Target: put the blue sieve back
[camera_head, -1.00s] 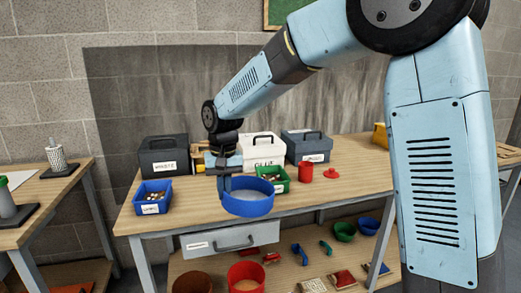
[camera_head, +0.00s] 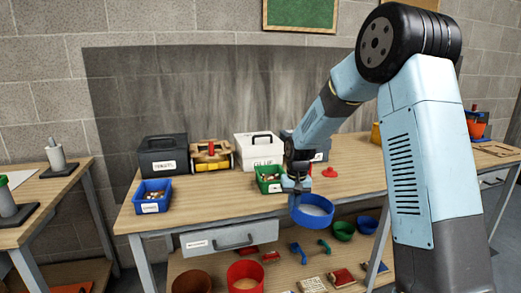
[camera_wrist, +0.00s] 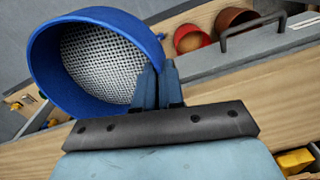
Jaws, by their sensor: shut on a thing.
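The blue sieve (camera_head: 312,213) is a round blue ring with a pale mesh. My gripper (camera_head: 296,188) is shut on its rim and holds it at the front edge of the workbench, in front of the green bin. In the wrist view the sieve (camera_wrist: 105,60) fills the upper left, its mesh showing inside the ring. The gripper's two fingers (camera_wrist: 158,85) pinch the near right side of its wall.
The bench (camera_head: 220,205) carries a blue bin (camera_head: 153,196), a green bin (camera_head: 269,180), a dark toolbox (camera_head: 163,157) and a white box (camera_head: 258,150). A drawer (camera_head: 230,239) hangs below. The lower shelf holds a red pot (camera_head: 245,276), a green bowl (camera_head: 344,231) and a blue bowl (camera_head: 367,224).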

